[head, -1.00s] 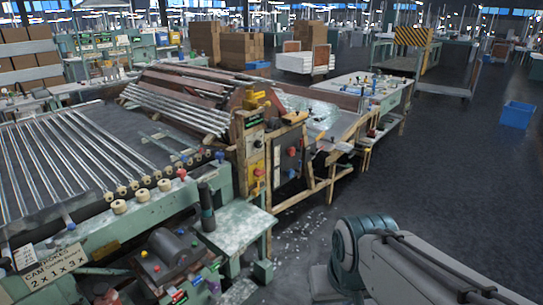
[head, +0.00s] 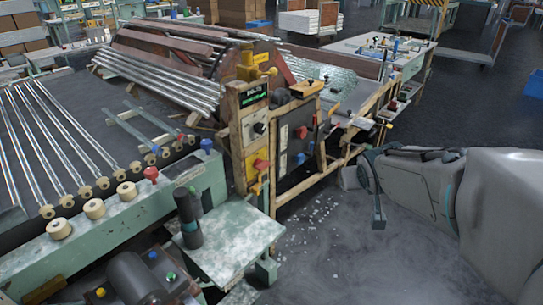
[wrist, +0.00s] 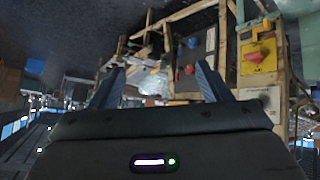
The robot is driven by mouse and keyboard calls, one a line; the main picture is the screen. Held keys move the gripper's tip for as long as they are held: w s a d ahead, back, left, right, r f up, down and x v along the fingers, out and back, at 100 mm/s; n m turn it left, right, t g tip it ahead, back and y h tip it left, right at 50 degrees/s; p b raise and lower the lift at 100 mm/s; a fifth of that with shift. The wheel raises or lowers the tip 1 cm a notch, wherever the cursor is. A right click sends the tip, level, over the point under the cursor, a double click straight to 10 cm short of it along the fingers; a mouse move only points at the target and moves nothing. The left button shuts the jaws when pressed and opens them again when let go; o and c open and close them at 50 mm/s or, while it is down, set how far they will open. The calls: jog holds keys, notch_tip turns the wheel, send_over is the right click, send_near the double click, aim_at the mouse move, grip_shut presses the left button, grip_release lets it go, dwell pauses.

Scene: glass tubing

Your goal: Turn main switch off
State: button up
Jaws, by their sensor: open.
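A red rotary knob on a yellow plate (head: 261,165), which looks like the main switch, sits low on the wooden-framed control post of the machine. It also shows in the wrist view (wrist: 258,55), right of my fingers. Above it on the post is a dark knob (head: 259,128). A dark grey box with a red knob (head: 301,132) stands just right of the post. My gripper (head: 366,197) is open and empty, right of the post and apart from it. In the wrist view its two fingers (wrist: 160,78) are spread with nothing between them.
A pale green side table (head: 225,250) juts out below the post. A roller bed with glass tubes (head: 60,150) lies at left. A wooden-framed bench (head: 385,75) extends behind. The floor (head: 340,250) in front is open, with scattered glass bits.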

jog(key=w+a+f+n+t+y+b, duration=0.25)
jog(key=w+f+b, duration=0.2)
jog(key=w, duration=0.45)
jog(key=n+y+b, duration=0.7)
jog(key=y+b, duration=0.3)
jog(key=y, duration=0.3)
send_near(266, 167)
jog(key=b+x, duration=0.2)
jog(key=x, duration=0.7)
jog(key=shift+w+a, duration=0.1)
jog(key=shift+a, duration=0.1)
jog(key=c, duration=1)
